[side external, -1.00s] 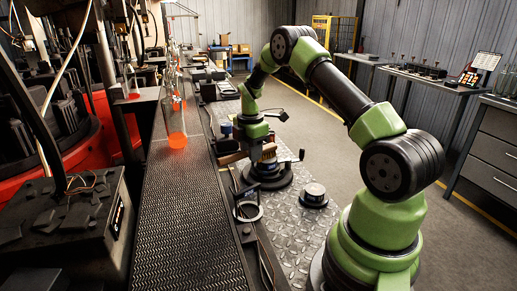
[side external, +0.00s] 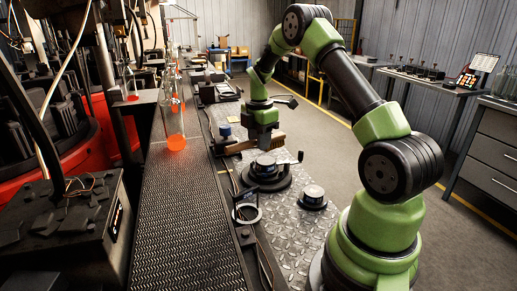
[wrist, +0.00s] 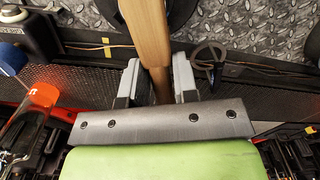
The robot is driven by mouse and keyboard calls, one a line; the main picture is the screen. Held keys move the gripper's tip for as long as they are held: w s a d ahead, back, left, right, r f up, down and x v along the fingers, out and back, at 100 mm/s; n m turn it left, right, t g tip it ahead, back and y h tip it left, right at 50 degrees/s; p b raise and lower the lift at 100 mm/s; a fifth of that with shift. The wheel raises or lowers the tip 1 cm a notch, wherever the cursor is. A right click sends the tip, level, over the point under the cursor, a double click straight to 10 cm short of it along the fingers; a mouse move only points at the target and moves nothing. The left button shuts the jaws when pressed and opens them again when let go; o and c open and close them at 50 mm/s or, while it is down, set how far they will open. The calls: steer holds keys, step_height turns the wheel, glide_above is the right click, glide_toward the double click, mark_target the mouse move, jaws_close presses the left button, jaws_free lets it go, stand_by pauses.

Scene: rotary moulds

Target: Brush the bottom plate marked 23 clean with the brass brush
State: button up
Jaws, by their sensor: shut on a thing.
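My gripper (side external: 265,140) is shut on the wooden handle of the brush (side external: 240,146), held roughly level above a dark round fixture. In the wrist view, my gripper (wrist: 157,83) has its two grey fingers on either side of the brush's wooden handle (wrist: 147,28); the bristles do not show. A round metal plate (side external: 265,162) sits on the fixture, below the gripper and apart from it. A second round plate (side external: 313,191) lies to its right on the bench. No number is readable on either, so I cannot tell which is marked 23.
The fixture (side external: 267,183) has a lever with a knob at its right. A dark ring stand (side external: 246,213) is nearer the camera. A conveyor (side external: 180,220) with glowing glassware (side external: 176,142) runs along the left. The diamond-plate bench top (side external: 305,228) has free room at the front.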

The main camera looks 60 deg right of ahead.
steer(key=shift+r, duration=1.95)
